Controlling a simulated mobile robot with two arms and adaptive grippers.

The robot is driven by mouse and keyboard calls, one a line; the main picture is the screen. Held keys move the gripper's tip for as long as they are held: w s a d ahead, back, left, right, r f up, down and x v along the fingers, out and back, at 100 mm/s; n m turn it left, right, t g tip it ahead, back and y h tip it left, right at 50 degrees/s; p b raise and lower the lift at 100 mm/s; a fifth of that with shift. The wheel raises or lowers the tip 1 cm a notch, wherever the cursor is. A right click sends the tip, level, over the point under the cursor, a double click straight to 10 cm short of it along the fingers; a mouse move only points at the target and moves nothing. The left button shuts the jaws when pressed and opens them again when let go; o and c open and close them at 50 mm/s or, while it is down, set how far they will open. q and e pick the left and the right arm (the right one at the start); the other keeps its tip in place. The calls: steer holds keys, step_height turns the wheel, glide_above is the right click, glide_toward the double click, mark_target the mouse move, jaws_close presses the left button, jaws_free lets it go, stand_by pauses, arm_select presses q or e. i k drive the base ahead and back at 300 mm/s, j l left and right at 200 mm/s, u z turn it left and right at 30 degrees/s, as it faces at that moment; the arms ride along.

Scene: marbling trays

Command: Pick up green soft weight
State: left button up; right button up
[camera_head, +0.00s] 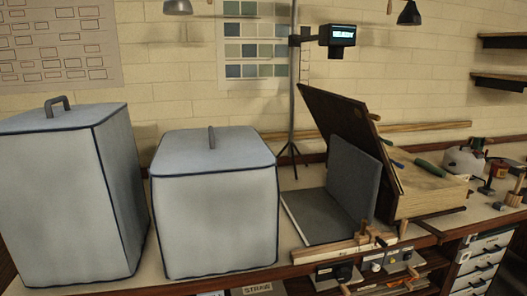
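A small dark green elongated object (429,167) lies at the wooden box on the right, near its top edge. It may be the green soft weight, but it is too small to tell. No other green weight is clear in view. Neither of my grippers shows.
Two large grey covered boxes, the left one (75,215) and the middle one (215,220), fill the bench's left half. A dark tilted board (340,115) leans by the wooden box (432,193). A thin stand (292,90) rises behind. Drawers (482,262) sit below right.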

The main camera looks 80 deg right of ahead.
mark_target(440, 173)
steer(key=z, duration=3.95)
steer(key=i+l+u, duration=0.25)
steer(key=i+l, duration=0.35)
